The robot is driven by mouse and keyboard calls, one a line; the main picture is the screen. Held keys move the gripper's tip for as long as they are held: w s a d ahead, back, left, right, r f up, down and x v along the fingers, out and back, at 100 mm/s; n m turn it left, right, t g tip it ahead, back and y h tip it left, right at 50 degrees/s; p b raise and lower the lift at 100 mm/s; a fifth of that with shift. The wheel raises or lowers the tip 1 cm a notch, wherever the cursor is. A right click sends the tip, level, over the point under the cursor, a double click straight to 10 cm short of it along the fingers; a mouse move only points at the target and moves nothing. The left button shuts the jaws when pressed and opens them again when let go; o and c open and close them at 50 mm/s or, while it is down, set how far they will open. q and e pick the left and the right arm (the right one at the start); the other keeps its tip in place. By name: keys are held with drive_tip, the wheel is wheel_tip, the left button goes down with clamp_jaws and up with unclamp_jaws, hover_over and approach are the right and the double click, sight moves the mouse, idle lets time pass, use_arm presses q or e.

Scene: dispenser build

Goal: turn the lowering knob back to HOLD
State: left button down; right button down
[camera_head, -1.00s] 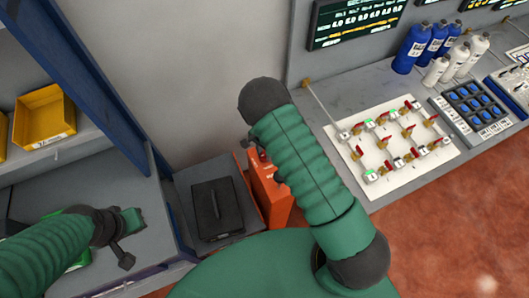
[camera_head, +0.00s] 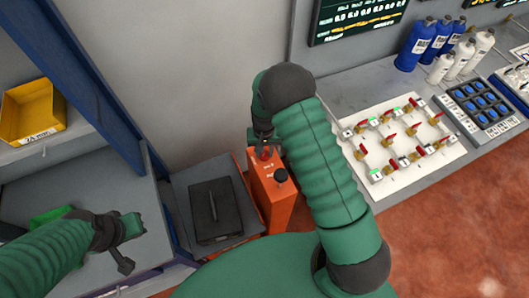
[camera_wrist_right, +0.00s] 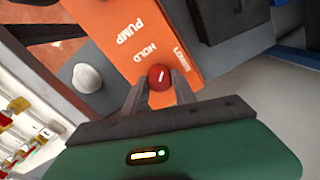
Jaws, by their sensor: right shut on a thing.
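The orange box (camera_head: 277,200) stands upright on the floor beside the bench; its top carries PUMP and HOLD labels and a third, partly unreadable label in the wrist view (camera_wrist_right: 140,45). The small red knob (camera_wrist_right: 159,77) has a white mark pointing up and right, to the right of the HOLD word. My right gripper (camera_wrist_right: 161,88) is shut on this knob, one finger each side. In the head view my right gripper (camera_head: 265,140) reaches down to the knob from above, partly hidden by my arm. My left gripper (camera_head: 130,228) is away at the left; its jaw state is unclear.
A black case (camera_head: 215,210) lies on a grey surface left of the orange box. A white valve board (camera_head: 400,165) lies on the bench at right. A yellow bin (camera_head: 32,110) sits on the left shelf.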

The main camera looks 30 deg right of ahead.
drive_tip(key=n+b, duration=0.1)
drive_tip(key=n, duration=0.3)
drive_tip(key=shift+b, duration=0.35)
drive_tip(key=shift+r+n+b, duration=0.1)
drive_tip(key=shift+n+b, duration=0.4)
drive_tip(key=shift+n, duration=2.3)
drive_tip(key=c, duration=1.2)
unclamp_jaws()
drive_tip(key=shift+c, duration=0.2)
drive_tip(key=shift+o, duration=1.1)
drive_tip(key=shift+s, duration=0.2)
drive_tip(key=shift+r, duration=0.1)
